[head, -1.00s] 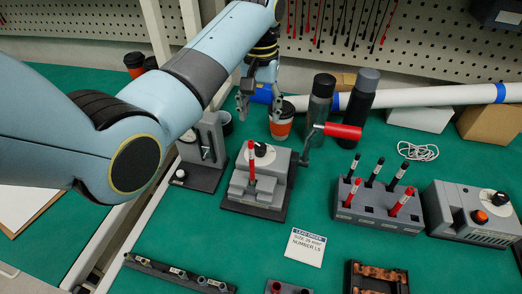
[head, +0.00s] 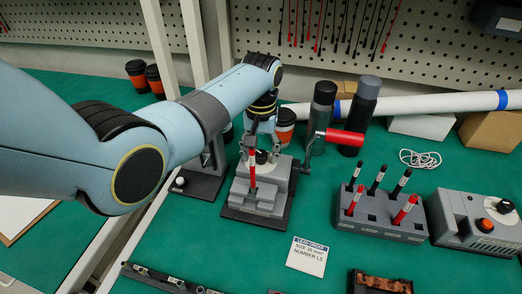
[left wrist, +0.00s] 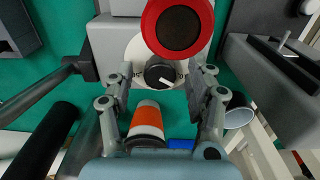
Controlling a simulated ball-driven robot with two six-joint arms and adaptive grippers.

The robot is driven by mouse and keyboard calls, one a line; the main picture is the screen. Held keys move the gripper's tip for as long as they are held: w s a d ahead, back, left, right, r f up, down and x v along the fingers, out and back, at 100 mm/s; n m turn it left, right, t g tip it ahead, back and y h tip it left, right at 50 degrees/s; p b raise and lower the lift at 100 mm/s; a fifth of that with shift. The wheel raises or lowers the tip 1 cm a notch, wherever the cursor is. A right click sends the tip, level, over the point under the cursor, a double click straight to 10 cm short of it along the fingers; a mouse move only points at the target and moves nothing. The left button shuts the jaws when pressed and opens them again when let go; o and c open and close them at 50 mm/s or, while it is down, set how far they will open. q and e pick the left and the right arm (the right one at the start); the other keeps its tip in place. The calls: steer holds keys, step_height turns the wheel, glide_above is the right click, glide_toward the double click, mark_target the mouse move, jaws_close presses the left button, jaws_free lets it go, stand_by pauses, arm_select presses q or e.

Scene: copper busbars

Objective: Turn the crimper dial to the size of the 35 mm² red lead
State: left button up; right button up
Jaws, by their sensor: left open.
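The grey crimper (head: 258,200) stands left of centre on the green bench, with a red-handled crank (head: 343,137) at its right. Its dial, a black knob (left wrist: 160,75) with a white pointer mark on a white disc, shows in the left wrist view. My left gripper (head: 262,142) is open above the dial, with one finger on each side of the knob in the wrist view; contact cannot be told. A red lead (head: 252,174) stands upright in the crimper. A white card (head: 308,256) reads size 35 mm², number L5. My right gripper is not in view.
A grey rack (head: 380,218) holds several red and black leads at the right. A grey box with knobs (head: 475,225) stands beyond it. Dark bottles (head: 360,110) and an orange-banded cup (head: 285,126) stand behind the crimper.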

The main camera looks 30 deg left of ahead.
arm_select(q)
jaws_close()
stand_by(0.3)
steer(key=m+p, duration=0.2)
steer(key=m, duration=0.1)
steer(key=shift+r+m, duration=0.2)
steer(key=shift+m, duration=0.1)
steer(key=m+p, duration=0.2)
steer(key=m, duration=0.1)
steer(key=shift+m, duration=0.3)
steer(key=m+p, duration=0.1)
steer(key=m, duration=0.3)
steer(key=shift+f, duration=0.1)
steer(key=shift+m+p, duration=0.45)
steer(key=shift+m, duration=1.75)
